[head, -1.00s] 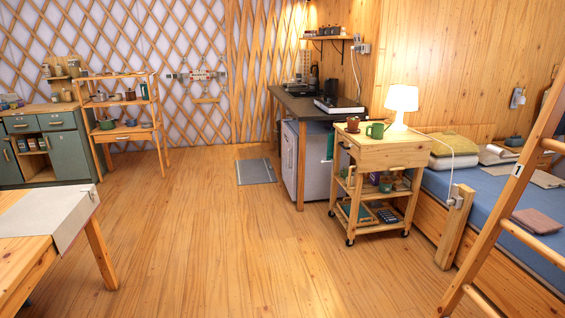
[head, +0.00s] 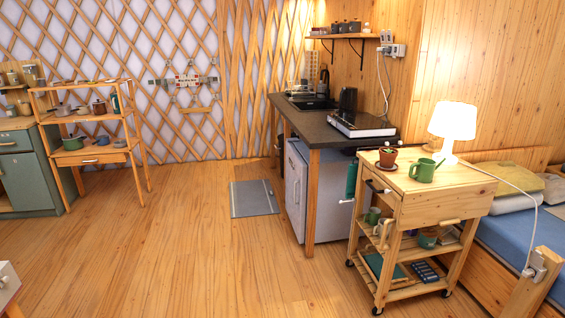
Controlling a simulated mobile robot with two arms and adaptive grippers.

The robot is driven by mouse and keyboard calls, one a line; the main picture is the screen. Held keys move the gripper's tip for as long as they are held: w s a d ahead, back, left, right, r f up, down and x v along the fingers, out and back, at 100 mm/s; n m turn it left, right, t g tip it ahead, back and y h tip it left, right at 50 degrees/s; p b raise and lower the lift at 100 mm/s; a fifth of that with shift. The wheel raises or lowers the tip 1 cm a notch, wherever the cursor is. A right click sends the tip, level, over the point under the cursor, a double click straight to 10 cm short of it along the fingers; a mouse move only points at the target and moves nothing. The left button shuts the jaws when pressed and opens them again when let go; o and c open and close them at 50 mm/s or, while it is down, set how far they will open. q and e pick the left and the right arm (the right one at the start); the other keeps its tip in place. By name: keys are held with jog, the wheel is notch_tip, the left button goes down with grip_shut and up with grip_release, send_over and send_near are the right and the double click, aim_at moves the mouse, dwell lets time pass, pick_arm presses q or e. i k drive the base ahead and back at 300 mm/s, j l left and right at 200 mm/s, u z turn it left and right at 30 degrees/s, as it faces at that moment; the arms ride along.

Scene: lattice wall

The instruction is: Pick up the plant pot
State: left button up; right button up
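Neither of my grippers shows in the head view.
The dark counter (head: 318,125) with a kettle is behind left. A grey mat (head: 254,198) lies on the floor. The wooden floor left of the trolley is clear.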

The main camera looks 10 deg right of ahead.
aim_at(387, 155)
jog(key=i+l+z, duration=0.15)
jog(key=i+z, duration=0.25)
jog(key=i, duration=0.4)
jog(key=i+j+z, duration=0.1)
jog(key=i+z, duration=0.3)
jog(key=i, duration=0.35)
